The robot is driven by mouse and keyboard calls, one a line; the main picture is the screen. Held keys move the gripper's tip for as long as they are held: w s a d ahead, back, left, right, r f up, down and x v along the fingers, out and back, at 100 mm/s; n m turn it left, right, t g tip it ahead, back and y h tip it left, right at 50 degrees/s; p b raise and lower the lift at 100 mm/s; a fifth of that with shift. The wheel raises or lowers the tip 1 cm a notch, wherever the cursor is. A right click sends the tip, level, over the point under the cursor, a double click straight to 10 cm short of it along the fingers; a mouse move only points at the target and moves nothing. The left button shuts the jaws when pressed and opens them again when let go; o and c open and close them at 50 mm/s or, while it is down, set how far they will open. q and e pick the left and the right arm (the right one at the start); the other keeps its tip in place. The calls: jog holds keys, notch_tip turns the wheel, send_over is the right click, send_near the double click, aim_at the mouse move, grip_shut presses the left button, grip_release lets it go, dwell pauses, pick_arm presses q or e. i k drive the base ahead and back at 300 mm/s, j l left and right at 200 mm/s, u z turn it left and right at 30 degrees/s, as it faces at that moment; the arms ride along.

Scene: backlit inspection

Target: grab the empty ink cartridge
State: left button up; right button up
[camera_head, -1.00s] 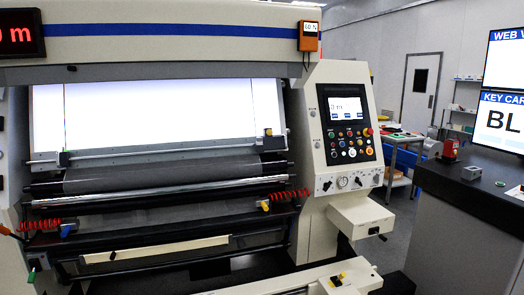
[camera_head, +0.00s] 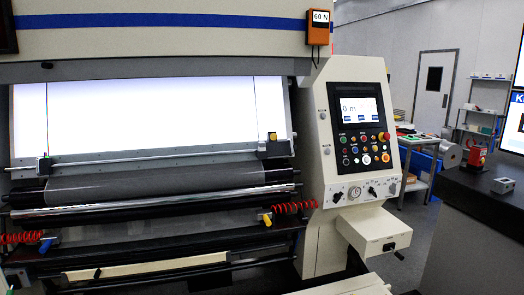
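I cannot make out an ink cartridge for sure in the head view. A small red and dark object (camera_head: 477,157) stands on the dark counter at the right; it is too small to identify. A small grey block (camera_head: 503,186) lies nearer on the same counter. Neither of my grippers shows.
A large cream machine with a backlit white panel (camera_head: 150,115) and dark rollers fills the left and middle. Its control console (camera_head: 360,135) has a box with a crank (camera_head: 374,232) below. The dark counter (camera_head: 465,205) is at right. Grey floor (camera_head: 408,225) shows between them.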

aim_at(261, 145)
jog(key=i+j, duration=0.1)
jog(key=i, duration=1.1)
jog(key=j+z, duration=0.05)
